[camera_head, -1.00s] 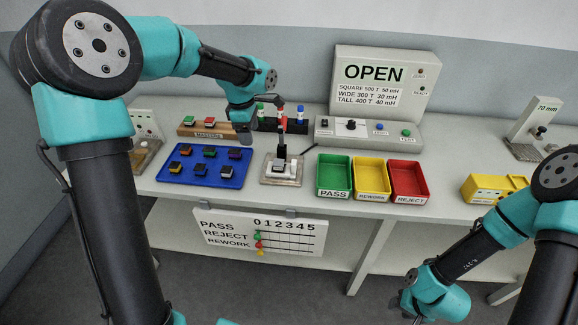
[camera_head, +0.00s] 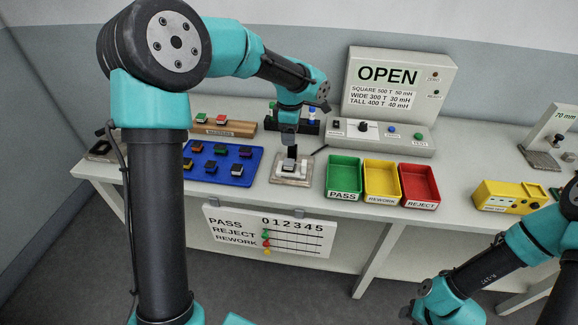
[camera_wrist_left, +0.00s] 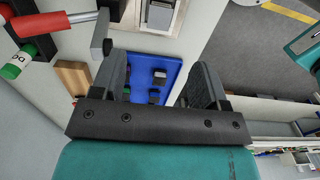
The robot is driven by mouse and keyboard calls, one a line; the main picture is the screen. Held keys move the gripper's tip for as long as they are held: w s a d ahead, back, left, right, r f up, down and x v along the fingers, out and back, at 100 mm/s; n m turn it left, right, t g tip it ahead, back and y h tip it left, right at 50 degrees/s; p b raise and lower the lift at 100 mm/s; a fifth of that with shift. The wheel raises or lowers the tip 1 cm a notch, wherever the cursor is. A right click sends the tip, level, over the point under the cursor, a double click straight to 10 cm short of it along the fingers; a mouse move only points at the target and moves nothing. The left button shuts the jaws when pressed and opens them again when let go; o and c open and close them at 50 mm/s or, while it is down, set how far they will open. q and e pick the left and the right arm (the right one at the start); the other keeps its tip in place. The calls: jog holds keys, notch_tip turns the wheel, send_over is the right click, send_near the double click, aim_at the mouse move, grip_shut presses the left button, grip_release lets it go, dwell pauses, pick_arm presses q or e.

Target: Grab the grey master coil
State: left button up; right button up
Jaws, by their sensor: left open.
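A small grey-topped block (camera_head: 289,164), which looks like the grey master coil, sits in the test fixture (camera_head: 291,180) on the bench. The fixture also shows at the top of the left wrist view (camera_wrist_left: 160,15). The wooden masters rack (camera_head: 205,131) holds a green and a red coil. My left gripper (camera_head: 289,136) points down above and behind the fixture. In the left wrist view its jaws (camera_wrist_left: 160,62) are open with nothing between them. My right gripper (camera_head: 408,311) is low at the right, mostly hidden by its own wrist.
A blue tray (camera_head: 245,183) with several coils lies left of the fixture. Green (camera_head: 344,193), yellow (camera_head: 382,196) and red (camera_head: 420,204) bins stand to its right. A tester reading OPEN (camera_head: 400,85) stands behind. A red-handled clamp (camera_wrist_left: 38,22) shows in the left wrist view.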

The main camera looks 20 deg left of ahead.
pick_arm(q)
send_over(290, 162)
notch_tip(290, 162, down, 7)
jog(key=shift+f, duration=0.1)
dwell(0.3)
notch_tip(290, 162, down, 6)
jog(key=shift+r, duration=0.1)
dwell(0.3)
jog(key=shift+c, duration=0.5)
jog(key=c, duration=0.9)
